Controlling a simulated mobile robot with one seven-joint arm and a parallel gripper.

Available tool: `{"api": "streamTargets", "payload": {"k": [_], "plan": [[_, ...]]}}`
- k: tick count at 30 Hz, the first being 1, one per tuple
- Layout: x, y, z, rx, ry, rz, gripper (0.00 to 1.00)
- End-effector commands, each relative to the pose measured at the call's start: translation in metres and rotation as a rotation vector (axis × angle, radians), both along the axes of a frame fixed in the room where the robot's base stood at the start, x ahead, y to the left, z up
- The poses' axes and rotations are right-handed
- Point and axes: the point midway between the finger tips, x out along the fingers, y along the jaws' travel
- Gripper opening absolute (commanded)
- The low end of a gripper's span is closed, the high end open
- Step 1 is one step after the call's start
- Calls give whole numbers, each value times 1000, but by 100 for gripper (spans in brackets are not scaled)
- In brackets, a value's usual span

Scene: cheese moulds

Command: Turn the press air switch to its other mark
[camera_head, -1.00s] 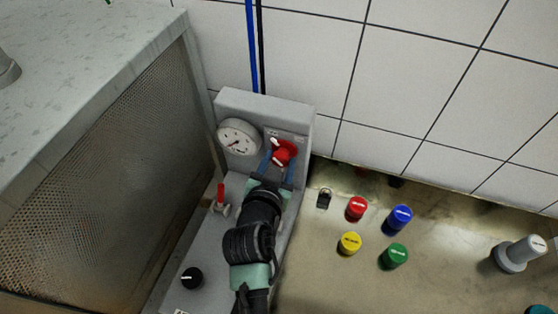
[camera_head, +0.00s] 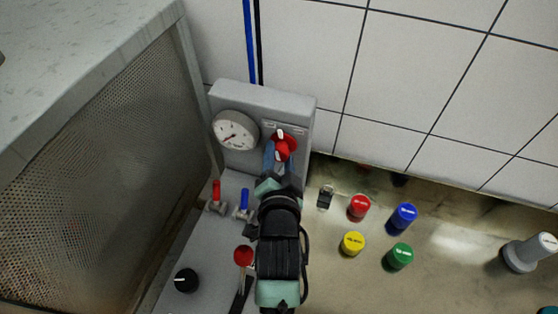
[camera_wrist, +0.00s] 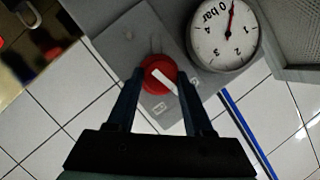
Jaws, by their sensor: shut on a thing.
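The press air switch is a round red knob (camera_head: 286,147) with a white pointer line, on the upright face of the grey press panel (camera_head: 228,95). My gripper (camera_head: 280,161) is at the knob, with blue fingers either side of it. In the wrist view the fingers close on the red knob (camera_wrist: 157,74) from both sides. Its white line slants to the lower right there, between two small label plates; their lettering is too small to read. In the head view the line points nearly straight up. The fingers hide part of the knob's lower side.
A pressure gauge (camera_head: 236,131) sits left of the knob. A red-handled valve (camera_head: 216,194), a blue-handled valve (camera_head: 243,203), a red button (camera_head: 243,256) and a black knob (camera_head: 187,280) are on the panel's lower deck. Coloured caps, including a yellow one (camera_head: 353,243), stand right.

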Motion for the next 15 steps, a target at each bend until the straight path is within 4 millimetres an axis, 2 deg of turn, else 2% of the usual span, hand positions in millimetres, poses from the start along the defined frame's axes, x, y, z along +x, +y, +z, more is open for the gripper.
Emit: {"api": "streamTargets", "payload": {"k": [1, 15], "plan": [[0, 1, -5, 46, -16, 1, 0], [-1, -2, -9, 469, -153, 1, 0]]}}
